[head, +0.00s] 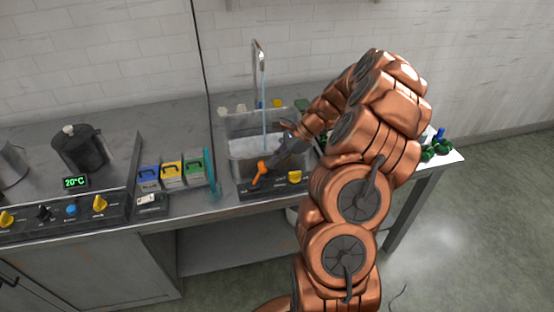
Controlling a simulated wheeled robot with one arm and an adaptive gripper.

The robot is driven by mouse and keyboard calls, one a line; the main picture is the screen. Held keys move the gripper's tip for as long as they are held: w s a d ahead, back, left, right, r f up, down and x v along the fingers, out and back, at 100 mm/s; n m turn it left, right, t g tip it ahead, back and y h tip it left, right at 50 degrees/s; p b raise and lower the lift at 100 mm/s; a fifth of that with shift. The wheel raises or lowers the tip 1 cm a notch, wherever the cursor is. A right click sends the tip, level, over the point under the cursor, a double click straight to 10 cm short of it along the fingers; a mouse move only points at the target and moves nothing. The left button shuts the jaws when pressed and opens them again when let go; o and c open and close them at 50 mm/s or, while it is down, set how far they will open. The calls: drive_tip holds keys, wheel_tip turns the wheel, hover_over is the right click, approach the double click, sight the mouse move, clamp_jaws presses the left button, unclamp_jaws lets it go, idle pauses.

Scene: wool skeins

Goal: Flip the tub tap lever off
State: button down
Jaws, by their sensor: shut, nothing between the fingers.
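The tub (232,131) is a clear box set on the counter, with pale liquid in it. A tall curved tap (259,52) stands behind it, and a thin bluish stream of water (264,108) falls from it into the tub. An orange lever (260,172) sits tilted on the dark panel (257,191) in front of the tub. My arm covers the tub's right side.
A yellow knob (295,177) is on the same panel, right of the lever. Blue, yellow and green boxes (171,174) stand left of the tub, with a teal object (210,180) beside them. A black pot (80,149) and a 20°C display (76,182) are further left. Green skeins (436,150) lie at right.

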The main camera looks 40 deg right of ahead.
drive_tip(key=shift+r, duration=0.1)
drive_tip(key=shift+a+r+h, duration=0.15)
drive_tip(key=shift+a+h, duration=0.15)
